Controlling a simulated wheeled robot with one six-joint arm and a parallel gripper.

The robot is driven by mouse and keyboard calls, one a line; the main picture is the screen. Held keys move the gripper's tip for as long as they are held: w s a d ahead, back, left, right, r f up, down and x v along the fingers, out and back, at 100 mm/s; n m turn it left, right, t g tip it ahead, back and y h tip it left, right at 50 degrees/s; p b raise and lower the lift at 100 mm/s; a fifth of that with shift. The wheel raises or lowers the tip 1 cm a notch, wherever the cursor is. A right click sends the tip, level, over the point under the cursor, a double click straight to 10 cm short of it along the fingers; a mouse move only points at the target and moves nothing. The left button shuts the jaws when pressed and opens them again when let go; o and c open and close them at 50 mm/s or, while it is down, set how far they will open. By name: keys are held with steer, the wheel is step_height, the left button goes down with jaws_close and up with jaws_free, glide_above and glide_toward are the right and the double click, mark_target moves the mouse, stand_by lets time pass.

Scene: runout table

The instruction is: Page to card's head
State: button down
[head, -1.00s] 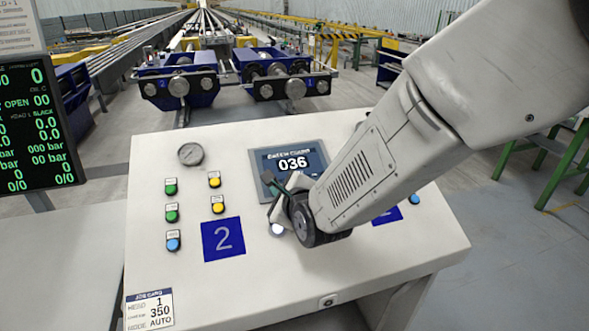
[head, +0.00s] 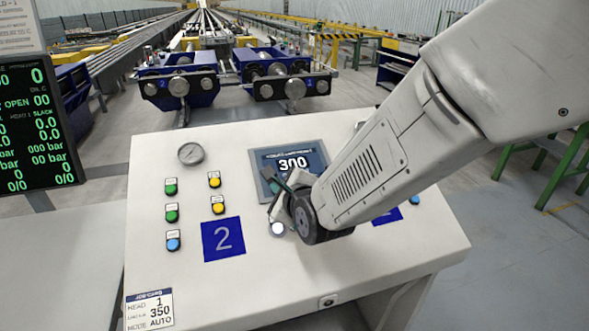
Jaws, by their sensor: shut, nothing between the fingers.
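The job card (head: 149,310) at the console's front left reads head 1, 350, mode AUTO. The display (head: 291,160) on the sloped console shows 300 under a small caption that I cannot read; my arm covers its lower right. A round white button (head: 278,229) lies below the display and looks bright. My gripper (head: 274,209) is shut and empty, just above and beside this button. I cannot tell whether it touches the button.
A dark readout screen (head: 37,125) stands at far left.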

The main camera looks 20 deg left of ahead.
steer(key=shift+r, duration=0.1)
steer(key=r, duration=0.1)
steer(key=s+d+r, duration=0.1)
steer(key=r, duration=0.1)
steer(key=s+r, duration=0.1)
steer(key=r, duration=0.1)
steer(key=shift+d+r, duration=0.15)
stand_by(0.9)
